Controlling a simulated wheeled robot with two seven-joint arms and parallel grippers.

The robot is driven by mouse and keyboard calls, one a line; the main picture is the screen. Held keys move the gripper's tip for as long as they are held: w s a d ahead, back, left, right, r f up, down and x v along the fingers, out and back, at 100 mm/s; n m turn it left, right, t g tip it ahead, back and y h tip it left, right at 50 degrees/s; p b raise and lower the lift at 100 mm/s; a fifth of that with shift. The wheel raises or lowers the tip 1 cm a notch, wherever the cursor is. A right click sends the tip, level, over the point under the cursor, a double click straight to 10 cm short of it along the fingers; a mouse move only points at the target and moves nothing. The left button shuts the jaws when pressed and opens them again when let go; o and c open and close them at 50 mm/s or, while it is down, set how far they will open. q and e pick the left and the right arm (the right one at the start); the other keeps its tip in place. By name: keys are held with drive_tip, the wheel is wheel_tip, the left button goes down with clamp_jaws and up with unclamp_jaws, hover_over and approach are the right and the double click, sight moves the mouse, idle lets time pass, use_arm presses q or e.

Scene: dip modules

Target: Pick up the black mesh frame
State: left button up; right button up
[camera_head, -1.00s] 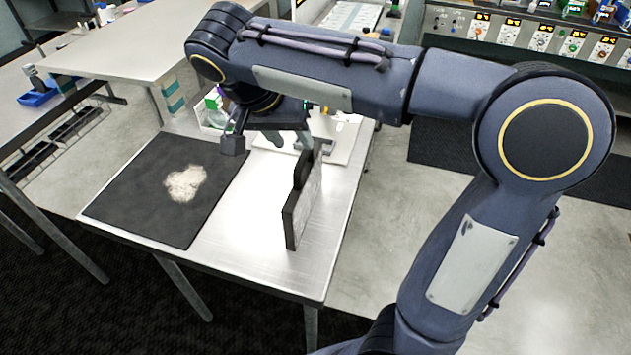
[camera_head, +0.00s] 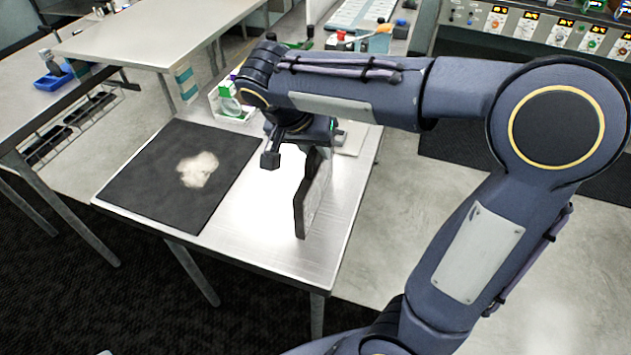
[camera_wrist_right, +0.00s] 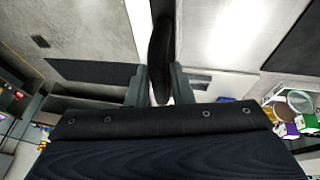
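The black mesh frame (camera_head: 312,195) stands on edge on the metal table, right of the dark mat, with a raised part at its top. It also shows edge-on in the right wrist view (camera_wrist_right: 160,58). My right gripper (camera_wrist_right: 160,84) is over that raised part from above. Its two fingers lie close along both sides of the frame and appear shut on it. In the head view the wrist hides the fingertips. The frame's lower edge looks to be on the table. My left gripper is not in view.
A dark mat (camera_head: 150,190) with a pale patch (camera_head: 198,169) covers the table's left part. A white bin (camera_head: 230,105) with green items stands at the back. The metal table (camera_head: 255,245) is bare in front of the frame.

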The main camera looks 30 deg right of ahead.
clamp_jaws()
drive_tip(key=shift+r, duration=0.1)
